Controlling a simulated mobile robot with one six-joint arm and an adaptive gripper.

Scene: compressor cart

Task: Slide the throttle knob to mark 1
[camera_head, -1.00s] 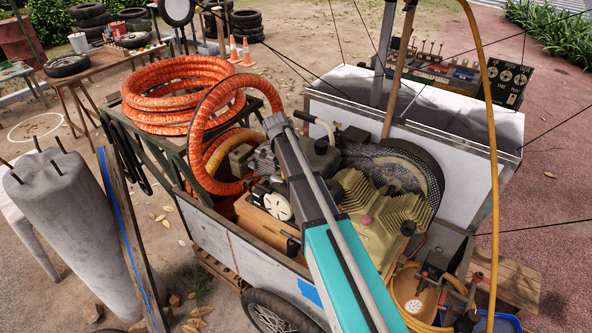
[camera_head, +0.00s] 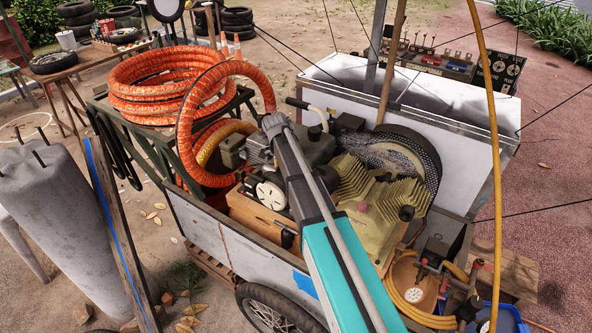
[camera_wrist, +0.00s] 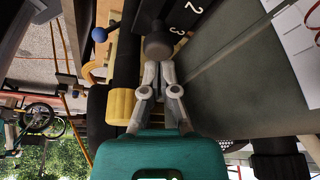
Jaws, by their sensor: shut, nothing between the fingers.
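In the wrist view, my gripper (camera_wrist: 158,70) is shut and empty, its fingertips close together. A dark rounded knob (camera_wrist: 158,45), which looks like the throttle knob, sits directly beyond the tips. I cannot tell whether the tips touch it. A dark plate with white marks lies beside the knob; a 3 (camera_wrist: 177,30) is nearer to it and a 2 (camera_wrist: 192,7) is farther up. Mark 1 is not visible. In the head view, my arm covers the gripper and the knob.
A blue ball (camera_wrist: 99,34) and a yellow ribbed part (camera_wrist: 121,105) are left of the fingers in the wrist view. A large grey panel (camera_wrist: 235,80) is close on the right. The head view shows an orange hose coil (camera_head: 165,90) and a finned engine (camera_head: 372,200) on the cart.

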